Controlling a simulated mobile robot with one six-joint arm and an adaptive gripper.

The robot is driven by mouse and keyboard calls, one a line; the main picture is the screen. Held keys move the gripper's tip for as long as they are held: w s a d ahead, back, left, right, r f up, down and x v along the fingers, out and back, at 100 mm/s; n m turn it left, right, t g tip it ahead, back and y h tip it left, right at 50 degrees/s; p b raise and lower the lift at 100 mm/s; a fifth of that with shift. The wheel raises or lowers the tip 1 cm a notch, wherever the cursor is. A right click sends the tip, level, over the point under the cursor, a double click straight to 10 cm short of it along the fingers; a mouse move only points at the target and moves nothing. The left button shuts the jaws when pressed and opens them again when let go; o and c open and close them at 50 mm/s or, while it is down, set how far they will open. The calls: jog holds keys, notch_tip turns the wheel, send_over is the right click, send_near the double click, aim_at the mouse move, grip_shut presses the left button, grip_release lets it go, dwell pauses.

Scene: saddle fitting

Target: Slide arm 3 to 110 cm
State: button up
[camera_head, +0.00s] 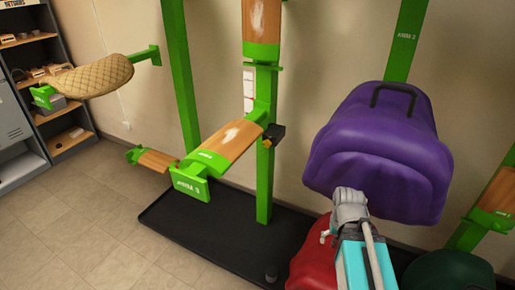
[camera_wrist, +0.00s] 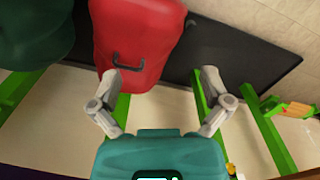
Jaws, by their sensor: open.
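A wood-topped green arm (camera_head: 232,140) juts from the middle green post (camera_head: 265,190), with a green end plate at its front. The plate carries a label too small to read surely, so I cannot tell whether this is arm 3. A black clamp with an orange part (camera_head: 272,133) sits where this arm meets the post. My gripper (camera_head: 347,207) is right of and apart from this arm, in front of a purple padded case. In the wrist view my gripper (camera_wrist: 162,85) has its fingers spread wide, with nothing between them; a red case (camera_wrist: 140,40) lies beyond. No height scale is readable.
The purple case (camera_head: 375,150) hangs close by my gripper. Another wooden arm (camera_head: 265,20) is higher on the post. A tan quilted saddle pad (camera_head: 90,77) hangs at left. A black floor tray (camera_head: 190,225) lies below. The floor at left is free.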

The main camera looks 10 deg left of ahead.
jog(key=c, duration=0.3)
jog(key=shift+w+a+f, duration=0.15)
jog(key=shift+a, duration=0.2)
jog(key=shift+c, duration=1)
jog(key=w+a+f+n+t+y+b, duration=0.1)
jog(key=w+a+n+y+b, duration=0.25)
jog(key=a, duration=0.55)
jog(key=w+a+f+n+t+y+b, duration=0.1)
jog(key=w+a+n+y+b, duration=0.25)
jog(key=a, duration=0.55)
jog(key=w+a+r+n+t+y+b, duration=0.1)
jog(key=a+r+n+t+y+b, duration=0.1)
jog(key=a+y, duration=0.3)
jog(key=w+a+r+n+t+y+b, duration=0.1)
jog(key=a+r+n+y+b, duration=0.3)
jog(key=a, duration=0.7)
jog(key=shift+w+r+n+t+y+b, duration=0.4)
jog(key=shift+r+n+t+y, duration=0.1)
jog(key=shift+r+t, duration=0.1)
jog(key=shift+a, duration=0.1)
